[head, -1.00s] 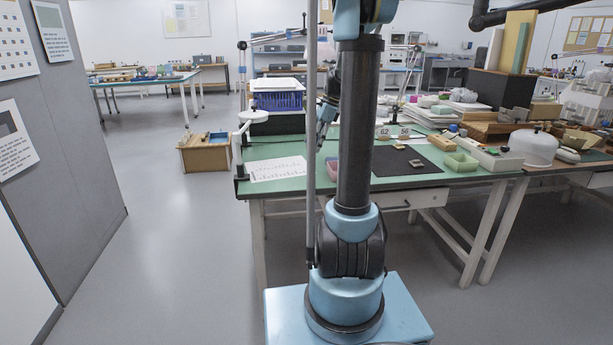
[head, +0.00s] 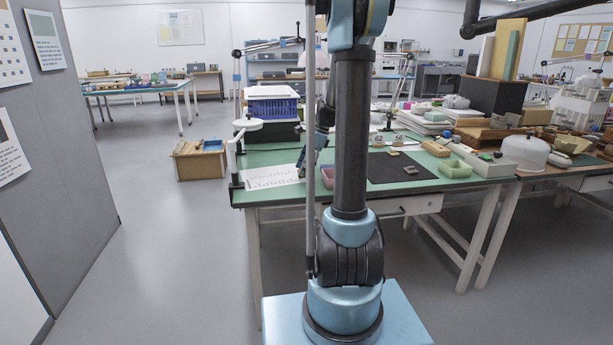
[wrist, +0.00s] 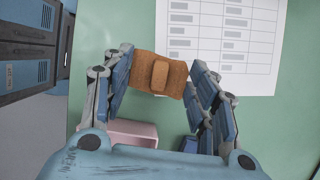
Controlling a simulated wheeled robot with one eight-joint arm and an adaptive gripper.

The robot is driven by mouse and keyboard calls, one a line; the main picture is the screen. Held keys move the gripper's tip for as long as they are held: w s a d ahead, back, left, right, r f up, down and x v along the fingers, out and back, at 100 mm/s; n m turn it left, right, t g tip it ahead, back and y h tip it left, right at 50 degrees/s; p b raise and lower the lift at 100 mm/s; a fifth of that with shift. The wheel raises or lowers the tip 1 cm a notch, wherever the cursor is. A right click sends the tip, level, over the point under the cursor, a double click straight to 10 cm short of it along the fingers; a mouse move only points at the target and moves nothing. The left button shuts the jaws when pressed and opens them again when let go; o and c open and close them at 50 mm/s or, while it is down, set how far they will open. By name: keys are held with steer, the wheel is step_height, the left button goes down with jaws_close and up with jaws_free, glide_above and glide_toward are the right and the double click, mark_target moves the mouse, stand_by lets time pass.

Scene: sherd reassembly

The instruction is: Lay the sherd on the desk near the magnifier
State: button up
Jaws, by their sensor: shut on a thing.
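The brown, slightly curved sherd (wrist: 144,79) is between the fingers of my gripper (wrist: 160,72) in the wrist view, with a smaller raised brown patch on its face. My gripper is shut on it, above the green desk top (wrist: 262,125). In the head view my gripper (head: 302,165) shows small at the left of my arm, by the printed sheet; the sherd cannot be made out there. The magnifier (head: 247,124), with a white round head on a stand, is at the desk's left edge, left of my gripper.
The printed sheet (head: 268,177) lies on the desk's front left; it also shows in the wrist view (wrist: 262,58). A pink bin (wrist: 132,134) is close to my gripper. Green surface near the sheet is bare.

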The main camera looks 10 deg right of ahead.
steer(key=shift+f, duration=1.45)
steer(key=o, duration=1.1)
steer(key=shift+c, duration=0.2)
